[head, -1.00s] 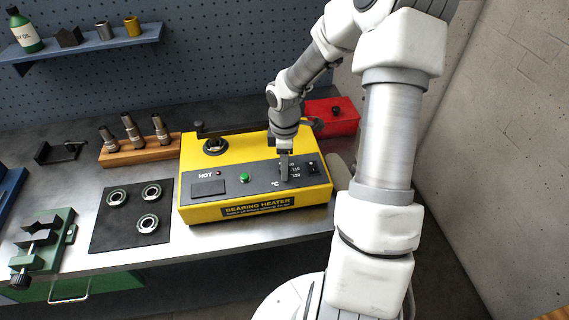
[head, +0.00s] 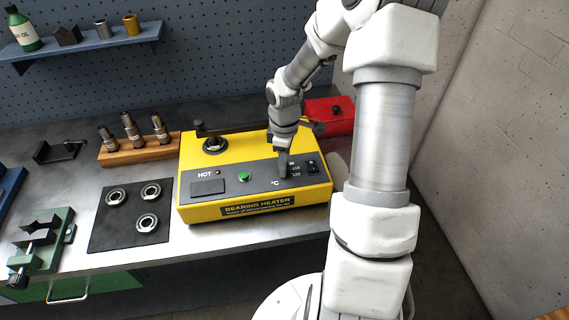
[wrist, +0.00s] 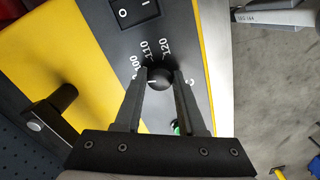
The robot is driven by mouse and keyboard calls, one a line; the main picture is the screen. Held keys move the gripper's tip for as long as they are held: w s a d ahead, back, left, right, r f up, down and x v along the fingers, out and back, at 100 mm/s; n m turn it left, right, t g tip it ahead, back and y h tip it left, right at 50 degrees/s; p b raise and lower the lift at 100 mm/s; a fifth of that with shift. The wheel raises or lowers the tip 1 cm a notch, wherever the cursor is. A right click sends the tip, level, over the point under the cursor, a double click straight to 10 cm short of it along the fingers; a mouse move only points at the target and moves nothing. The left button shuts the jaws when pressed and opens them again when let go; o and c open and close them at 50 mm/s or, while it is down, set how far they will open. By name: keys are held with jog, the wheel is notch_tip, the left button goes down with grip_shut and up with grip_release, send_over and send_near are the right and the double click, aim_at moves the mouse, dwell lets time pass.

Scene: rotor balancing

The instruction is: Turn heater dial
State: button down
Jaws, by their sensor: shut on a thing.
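The yellow bearing heater (head: 195,212) stands on the steel bench with a dark sloped control panel. Its black round dial (wrist: 158,78) shows between my fingertips in the wrist view, with a white pointer line and the marks 100, 110 and 120 around it. My gripper (wrist: 160,82) is shut on the dial, one finger on each side. In the head view my gripper (head: 283,170) points down at the panel and hides the dial. A green button (head: 244,177) and a red lamp (head: 218,173) sit to its left.
A black rocker switch (head: 312,167) lies right of the dial. A post (head: 214,144) and a dark bar rise at the heater's back. A red box (head: 330,113) stands behind right. A mat (head: 103,238) with bearings lies left.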

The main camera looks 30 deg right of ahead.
jog(key=m+b, duration=0.1)
jog(key=m, duration=0.4)
jog(key=shift+b, duration=0.3)
dwell(0.4)
jog(key=c, duration=0.5)
grip_release()
jog(key=shift+r, duration=0.1)
notch_tip(320, 180, up, 17)
jog(key=shift+r+p, duration=0.15)
jog(key=shift+p, duration=0.15)
